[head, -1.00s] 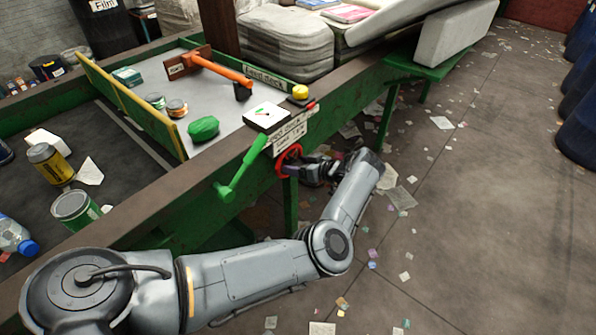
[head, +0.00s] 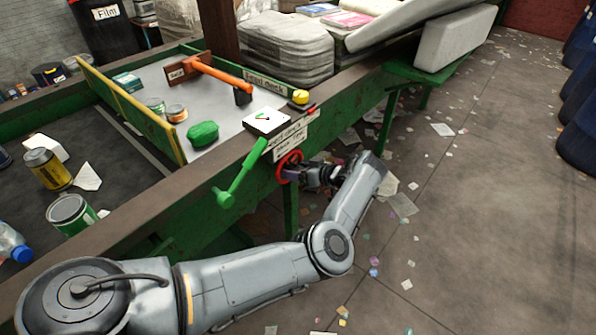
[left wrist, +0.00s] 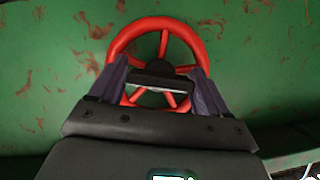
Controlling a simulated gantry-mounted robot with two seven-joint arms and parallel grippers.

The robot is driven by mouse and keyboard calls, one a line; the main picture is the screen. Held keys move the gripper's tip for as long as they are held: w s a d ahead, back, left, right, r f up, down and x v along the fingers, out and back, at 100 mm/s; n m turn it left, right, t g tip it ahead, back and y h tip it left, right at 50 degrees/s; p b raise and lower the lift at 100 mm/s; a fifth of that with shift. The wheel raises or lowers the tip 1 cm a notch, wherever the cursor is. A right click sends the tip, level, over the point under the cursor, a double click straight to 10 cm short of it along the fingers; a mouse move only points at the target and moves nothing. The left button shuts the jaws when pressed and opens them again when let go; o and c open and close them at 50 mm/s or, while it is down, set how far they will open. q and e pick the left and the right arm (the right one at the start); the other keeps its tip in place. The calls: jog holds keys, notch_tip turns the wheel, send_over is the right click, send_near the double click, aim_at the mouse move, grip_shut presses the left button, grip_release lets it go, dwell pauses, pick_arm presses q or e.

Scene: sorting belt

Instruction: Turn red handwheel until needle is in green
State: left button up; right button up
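The red handwheel (head: 289,166) is on the green side of the belt frame. It fills the top middle of the left wrist view (left wrist: 163,24), with its spokes showing. My left gripper (head: 300,175) is at the wheel. In the left wrist view its two dark fingers (left wrist: 160,70) are spread apart and overlap the rim's left and right sides. Whether they press on the rim is unclear. The white gauge (head: 266,122) sits on the frame above the wheel. It has small red and green marks, too small to read the needle surely. My right gripper is not in view.
A green lever (head: 240,178) stands left of the wheel. A yellow button (head: 300,96) is beside the gauge. Cans and a green lump (head: 203,133) lie behind the frame edge. The floor at right is open, with scattered scraps.

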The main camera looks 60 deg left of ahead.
pick_arm(q)
jog(key=shift+d, duration=0.1)
jog(key=b+v, duration=0.1)
jog(key=v, duration=0.9)
jog(key=shift+d+r, duration=0.2)
jog(key=shift+d, duration=0.1)
jog(key=shift+w, duration=0.15)
